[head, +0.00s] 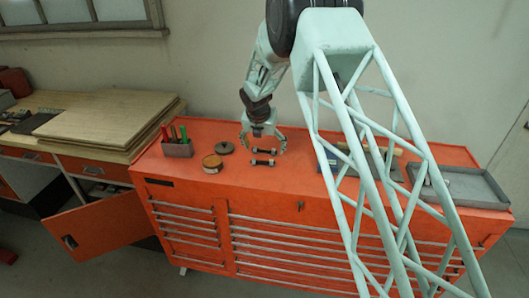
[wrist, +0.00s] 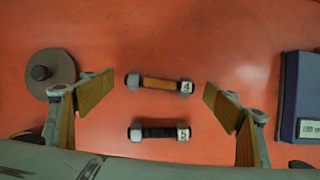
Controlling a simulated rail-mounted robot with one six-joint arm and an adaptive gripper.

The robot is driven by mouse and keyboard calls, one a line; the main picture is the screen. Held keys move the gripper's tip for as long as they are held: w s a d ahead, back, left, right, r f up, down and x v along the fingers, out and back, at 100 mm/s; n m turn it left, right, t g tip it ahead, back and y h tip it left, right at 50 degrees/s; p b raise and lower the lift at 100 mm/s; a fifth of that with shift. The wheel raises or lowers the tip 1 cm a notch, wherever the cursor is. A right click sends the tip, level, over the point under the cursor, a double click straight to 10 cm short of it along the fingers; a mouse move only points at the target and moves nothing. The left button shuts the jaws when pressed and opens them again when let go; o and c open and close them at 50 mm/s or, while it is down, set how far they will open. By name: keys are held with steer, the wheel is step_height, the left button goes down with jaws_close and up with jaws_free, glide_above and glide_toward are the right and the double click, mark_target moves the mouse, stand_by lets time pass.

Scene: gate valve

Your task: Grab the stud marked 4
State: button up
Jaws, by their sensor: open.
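The stud marked 4 (wrist: 158,83) lies flat on the red cabinet top, with grey nuts at both ends and a tan middle; the 4 is on its right nut. My gripper (wrist: 158,88) is open and empty above the studs. Its fingers stand apart, left and right of the stud marked 4, not touching it.
A grey disc with a knob (wrist: 47,74) lies just left of the left finger. A dark blue case (wrist: 303,95) is at right. A pen holder (head: 178,149) and a round tin (head: 212,163) stand left on the cabinet. A grey tray (head: 468,186) is far right.

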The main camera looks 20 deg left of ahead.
mark_target(264, 150)
steer(key=c, duration=1.1)
steer(key=shift+r, duration=0.15)
steer(key=shift+c, duration=0.2)
steer(key=shift+r, duration=1.7)
steer(key=s+d, duration=0.3)
steer(key=s, duration=0.1)
steer(key=s+d+r+b, duration=0.1)
steer(key=s+d, duration=0.6)
steer(key=s, duration=0.1)
steer(key=shift+s+d+r, duration=0.1)
steer(key=shift+d+r, duration=0.05)
steer(key=shift+r, duration=0.05)
